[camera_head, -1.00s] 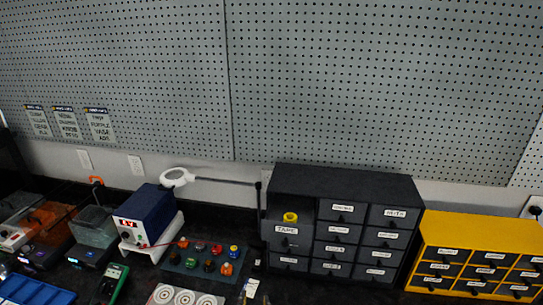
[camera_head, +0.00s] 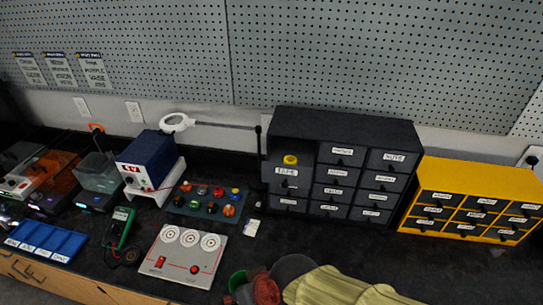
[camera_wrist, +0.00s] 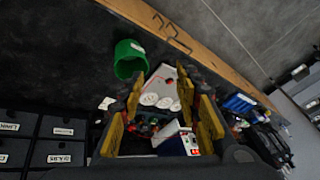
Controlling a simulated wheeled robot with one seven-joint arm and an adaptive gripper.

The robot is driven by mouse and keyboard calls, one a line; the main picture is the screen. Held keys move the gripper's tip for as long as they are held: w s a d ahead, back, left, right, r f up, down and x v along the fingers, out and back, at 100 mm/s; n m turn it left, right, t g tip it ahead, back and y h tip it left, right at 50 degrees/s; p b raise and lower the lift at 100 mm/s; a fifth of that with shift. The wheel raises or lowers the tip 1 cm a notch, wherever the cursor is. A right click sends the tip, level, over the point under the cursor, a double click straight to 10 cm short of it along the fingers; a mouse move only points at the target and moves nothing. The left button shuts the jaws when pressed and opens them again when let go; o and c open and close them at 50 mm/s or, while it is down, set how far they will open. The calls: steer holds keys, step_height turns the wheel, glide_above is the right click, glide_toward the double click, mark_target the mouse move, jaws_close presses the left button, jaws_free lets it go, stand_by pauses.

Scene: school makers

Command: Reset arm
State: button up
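My gripper (camera_wrist: 160,88) shows in the wrist view as two yellow-lined fingers set wide apart. It is open and nothing is held between the fingers. Through the gap I see the white switch panel and, closer in, the blue-and-white power supply. At the bottom of the head view, olive, dark and reddish rounded parts that look like my arm reach over the table's front. The gripper's fingers cannot be made out there.
A green cup (camera_wrist: 130,58) stands near the table edge. A dark drawer cabinet (camera_head: 345,120) has one drawer pulled out holding a yellow ring (camera_head: 290,160). A yellow drawer cabinet (camera_head: 480,177) stands right. The switch panel (camera_head: 183,255), power supply (camera_head: 150,160) and blue tray (camera_head: 47,241) are left.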

steer(key=d+r+m+t+h, duration=0.1)
steer(key=d+r, duration=0.3)
steer(key=d, duration=0.4)
steer(key=w+d+r+m+t+h, duration=0.1)
steer(key=d+r+m+h, duration=0.1)
steer(key=d+r, duration=0.3)
steer(key=w+d+r+m+t+h, duration=0.1)
steer(key=d+r, duration=0.3)
steer(key=d, duration=0.8)
steer(key=shift+d+r+m+h, duration=0.3)
steer(key=shift+r+m, duration=0.1)
steer(key=shift+m, duration=0.2)
